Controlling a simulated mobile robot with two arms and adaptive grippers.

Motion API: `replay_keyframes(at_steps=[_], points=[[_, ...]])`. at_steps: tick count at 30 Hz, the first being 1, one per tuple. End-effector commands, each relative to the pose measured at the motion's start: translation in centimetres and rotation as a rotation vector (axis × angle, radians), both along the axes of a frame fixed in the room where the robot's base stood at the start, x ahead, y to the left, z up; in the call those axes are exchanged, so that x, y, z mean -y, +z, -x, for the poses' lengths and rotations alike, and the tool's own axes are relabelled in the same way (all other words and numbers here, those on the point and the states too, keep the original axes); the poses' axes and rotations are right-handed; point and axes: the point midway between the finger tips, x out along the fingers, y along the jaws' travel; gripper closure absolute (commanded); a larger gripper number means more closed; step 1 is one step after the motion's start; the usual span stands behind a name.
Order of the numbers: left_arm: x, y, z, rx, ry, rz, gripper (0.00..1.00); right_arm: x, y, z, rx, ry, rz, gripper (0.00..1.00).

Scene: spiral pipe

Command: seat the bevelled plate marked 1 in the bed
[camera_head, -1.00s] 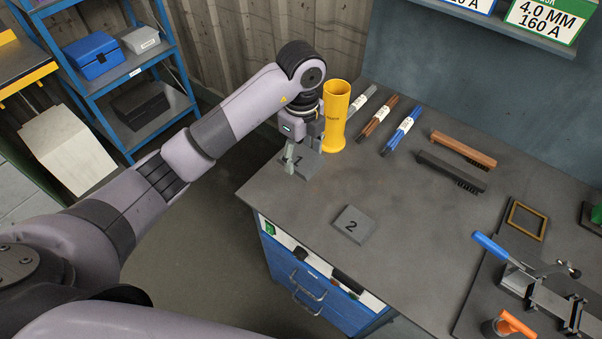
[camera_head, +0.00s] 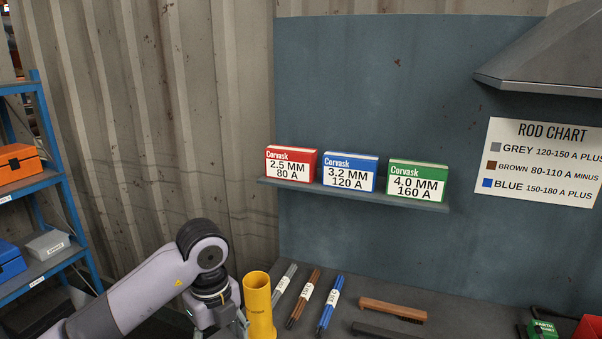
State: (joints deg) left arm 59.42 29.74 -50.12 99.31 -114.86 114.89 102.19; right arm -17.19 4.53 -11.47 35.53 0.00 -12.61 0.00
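My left arm comes in from the left, and its wrist (camera_head: 210,290) is beside the yellow cylinder (camera_head: 258,305) at the bottom of the head view. The fingertips of my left gripper are cut off by the lower edge, so I cannot see whether they hold anything. The plate marked 1, the plate marked 2 and the bed are out of view. My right gripper is not in view.
Grey (camera_head: 284,285), brown (camera_head: 304,298) and blue (camera_head: 329,304) rod bundles lie on the bench, right of the cylinder. Two brushes, one wooden-handled (camera_head: 393,309), lie further right. A shelf (camera_head: 350,194) carries red, blue and green boxes. A rod chart (camera_head: 540,162) hangs at right.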

Motion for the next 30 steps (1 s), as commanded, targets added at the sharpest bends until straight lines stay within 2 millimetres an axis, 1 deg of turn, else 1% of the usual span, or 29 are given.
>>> replay_keyframes(at_steps=[3, 30], points=[[-0.3, -0.2, 0.6, 0.005, -0.215, 0.000, 1.00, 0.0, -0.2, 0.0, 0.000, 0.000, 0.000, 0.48], [-1.8, -1.8, 5.5, 0.019, -1.873, -0.014, 1.00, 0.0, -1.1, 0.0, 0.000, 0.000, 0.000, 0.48]])
